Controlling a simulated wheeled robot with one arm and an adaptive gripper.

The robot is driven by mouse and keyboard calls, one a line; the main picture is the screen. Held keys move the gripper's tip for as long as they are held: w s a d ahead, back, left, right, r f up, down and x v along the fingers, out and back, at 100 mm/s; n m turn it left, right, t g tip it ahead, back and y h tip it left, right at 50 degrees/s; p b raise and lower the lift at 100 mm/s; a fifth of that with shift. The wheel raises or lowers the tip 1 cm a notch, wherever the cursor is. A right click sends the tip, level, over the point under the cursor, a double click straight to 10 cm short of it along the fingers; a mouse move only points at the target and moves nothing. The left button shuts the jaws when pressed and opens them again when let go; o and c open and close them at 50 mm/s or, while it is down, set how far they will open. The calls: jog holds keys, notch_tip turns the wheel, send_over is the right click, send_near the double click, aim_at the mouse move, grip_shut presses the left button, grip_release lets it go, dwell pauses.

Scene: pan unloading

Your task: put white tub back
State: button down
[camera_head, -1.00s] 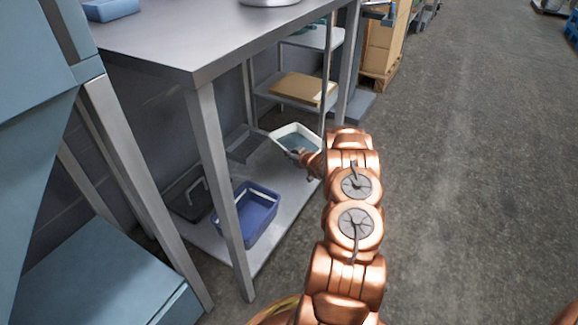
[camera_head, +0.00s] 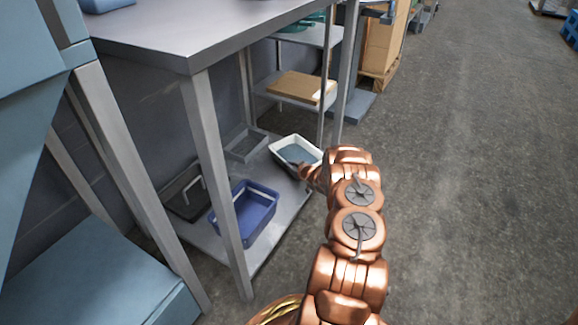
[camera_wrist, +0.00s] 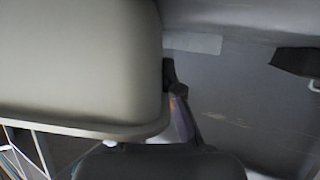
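The white tub (camera_head: 281,142), a shallow tray-like tub with a grey-blue inside, is at the far right end of the lower shelf (camera_head: 270,203). My gripper (camera_head: 302,167) is at its near rim; its fingers are small and partly hidden in the head view. In the wrist view the pale tub (camera_wrist: 80,55) fills the upper left, with a dark finger (camera_wrist: 172,88) against its side; the other finger is hidden. The tub moves with my gripper, so it is held. I cannot tell whether its base touches the shelf.
A blue bin (camera_head: 262,212), a black bin (camera_head: 184,192) and a grey tray (camera_head: 247,145) stand on the lower shelf. Table legs (camera_head: 217,175) rise in front. A rack behind holds a cardboard box (camera_head: 300,87).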

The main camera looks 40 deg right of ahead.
jog(key=c, duration=1.3)
grip_release()
jog(key=shift+s+r, duration=0.25)
jog(key=shift+s, duration=0.05)
jog(key=shift+p+v, duration=1.75)
jog(key=shift+v, duration=3.95)
jog(key=shift+s+f, duration=0.1)
